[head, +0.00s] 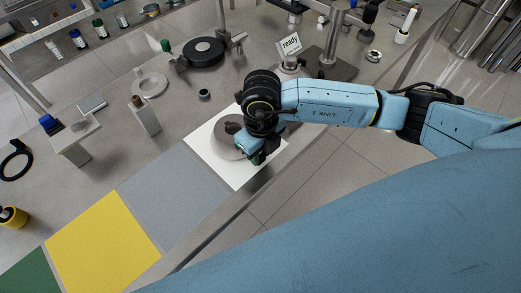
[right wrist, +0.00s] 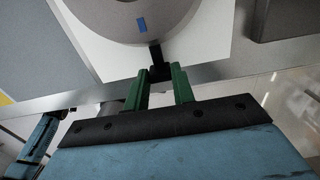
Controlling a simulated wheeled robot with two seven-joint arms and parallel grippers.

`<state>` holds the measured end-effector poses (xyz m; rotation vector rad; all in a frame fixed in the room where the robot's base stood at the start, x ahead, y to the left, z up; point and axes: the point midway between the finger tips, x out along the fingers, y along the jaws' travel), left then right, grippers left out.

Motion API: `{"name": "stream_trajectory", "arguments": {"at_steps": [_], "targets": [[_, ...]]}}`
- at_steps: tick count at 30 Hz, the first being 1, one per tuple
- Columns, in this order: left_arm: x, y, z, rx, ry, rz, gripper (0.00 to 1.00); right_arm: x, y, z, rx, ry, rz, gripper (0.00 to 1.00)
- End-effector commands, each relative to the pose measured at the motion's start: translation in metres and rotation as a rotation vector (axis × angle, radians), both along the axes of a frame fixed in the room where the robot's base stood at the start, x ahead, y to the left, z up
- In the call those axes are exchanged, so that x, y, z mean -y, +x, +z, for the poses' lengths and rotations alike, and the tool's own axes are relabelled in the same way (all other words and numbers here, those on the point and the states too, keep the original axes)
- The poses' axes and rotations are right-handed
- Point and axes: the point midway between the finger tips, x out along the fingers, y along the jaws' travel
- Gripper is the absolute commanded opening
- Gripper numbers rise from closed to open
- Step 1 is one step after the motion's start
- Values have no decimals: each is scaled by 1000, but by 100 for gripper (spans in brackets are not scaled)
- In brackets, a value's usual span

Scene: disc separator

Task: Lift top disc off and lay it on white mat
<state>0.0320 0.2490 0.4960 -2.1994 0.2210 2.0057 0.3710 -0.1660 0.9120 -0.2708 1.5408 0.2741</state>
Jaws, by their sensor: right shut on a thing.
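A grey disc (head: 227,143) is at the white mat (head: 238,181), partly covered by my right arm in the head view. In the right wrist view the disc (right wrist: 130,12) has a small blue mark and a black tab (right wrist: 156,54) on its near edge. My right gripper (right wrist: 161,74) has its green fingers shut on that tab. In the head view the right gripper (head: 254,157) is at the disc's right edge, above the mat. I cannot tell whether the disc touches the mat. My left gripper is not in view.
A fixture with a black round disc (head: 203,51) stands at the back, near a "ready" sign (head: 289,44). Grey (head: 174,193) and yellow (head: 102,244) mats lie clear along the table's front edge.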

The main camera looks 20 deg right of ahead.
Motion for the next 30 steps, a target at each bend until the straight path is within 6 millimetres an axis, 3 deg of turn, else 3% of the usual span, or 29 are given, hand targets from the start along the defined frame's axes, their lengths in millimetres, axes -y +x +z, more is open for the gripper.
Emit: {"name": "stream_trajectory", "arguments": {"at_steps": [20,21,26,30], "targets": [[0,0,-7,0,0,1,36,0,1,-6,2,1,0,0],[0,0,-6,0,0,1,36,0,1,-6,2,1,0,28],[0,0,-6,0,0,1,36,0,0,-6,2,1,0,48],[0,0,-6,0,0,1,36,0,0,-6,1,0,0,50]]}}
